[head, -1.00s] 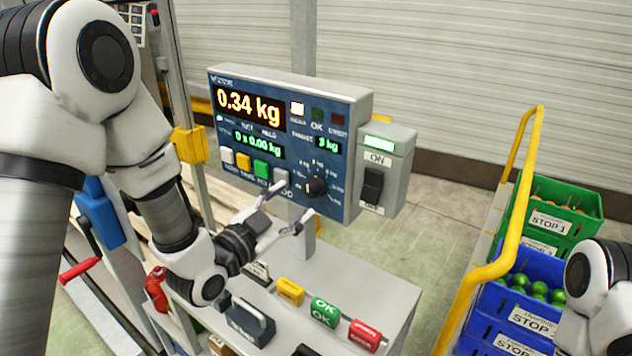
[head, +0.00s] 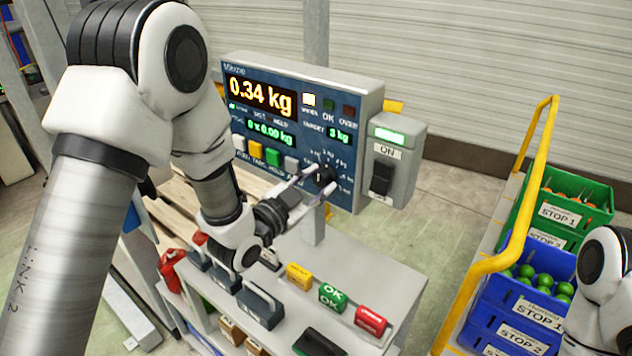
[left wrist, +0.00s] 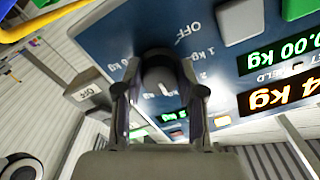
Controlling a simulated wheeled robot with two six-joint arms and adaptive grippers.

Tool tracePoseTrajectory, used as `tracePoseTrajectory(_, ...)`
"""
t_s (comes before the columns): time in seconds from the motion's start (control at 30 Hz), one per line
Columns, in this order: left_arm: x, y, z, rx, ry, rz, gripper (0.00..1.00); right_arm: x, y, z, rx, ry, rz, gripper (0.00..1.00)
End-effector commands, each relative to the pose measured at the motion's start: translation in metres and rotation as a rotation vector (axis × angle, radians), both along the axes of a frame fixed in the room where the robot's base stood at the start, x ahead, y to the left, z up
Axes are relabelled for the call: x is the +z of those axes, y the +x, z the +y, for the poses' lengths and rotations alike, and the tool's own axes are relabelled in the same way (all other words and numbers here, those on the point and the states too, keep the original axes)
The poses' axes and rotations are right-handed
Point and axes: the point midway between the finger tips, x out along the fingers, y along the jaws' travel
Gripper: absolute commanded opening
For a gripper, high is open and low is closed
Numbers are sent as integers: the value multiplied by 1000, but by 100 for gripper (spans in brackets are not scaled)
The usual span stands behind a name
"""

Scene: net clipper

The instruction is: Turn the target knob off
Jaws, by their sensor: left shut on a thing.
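The target knob (head: 325,176) is a black round dial on the lower right of the blue scale panel (head: 345,199). In the left wrist view the knob (left wrist: 160,72) sits between my two fingers, with a light mark on its face. The OFF label (left wrist: 190,33) and several kg labels ring it. My left gripper (head: 318,181) is shut on the knob, one finger on each side; it also shows in the left wrist view (left wrist: 160,95). Fingers and arm hide part of the dial scale in the head view. My right gripper is out of the head view.
A grey box with an ON switch (head: 382,178) stands right of the panel. Below are a table with yellow, green OK (head: 333,296) and red blocks and dark weights (head: 259,306). A yellow rail (head: 520,225) and green and blue crates (head: 517,318) stand at right.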

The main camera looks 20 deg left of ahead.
Motion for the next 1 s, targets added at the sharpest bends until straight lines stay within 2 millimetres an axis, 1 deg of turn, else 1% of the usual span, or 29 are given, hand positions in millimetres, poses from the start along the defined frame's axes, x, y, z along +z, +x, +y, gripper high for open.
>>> tracePoseTrajectory(0.03, 3, 1, 0, 0, -2, -8, 4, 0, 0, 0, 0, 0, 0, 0)
tracePoseTrajectory(0.67, 5, 2, 0, 0, -37, -2, 4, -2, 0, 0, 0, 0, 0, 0)
tracePoseTrajectory(0.87, 5, 2, 0, 0, -103, 19, 4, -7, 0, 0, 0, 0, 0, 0)
tracePoseTrajectory(1.0, 4, 2, 0, 0, -192, 52, 4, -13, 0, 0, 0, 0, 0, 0)
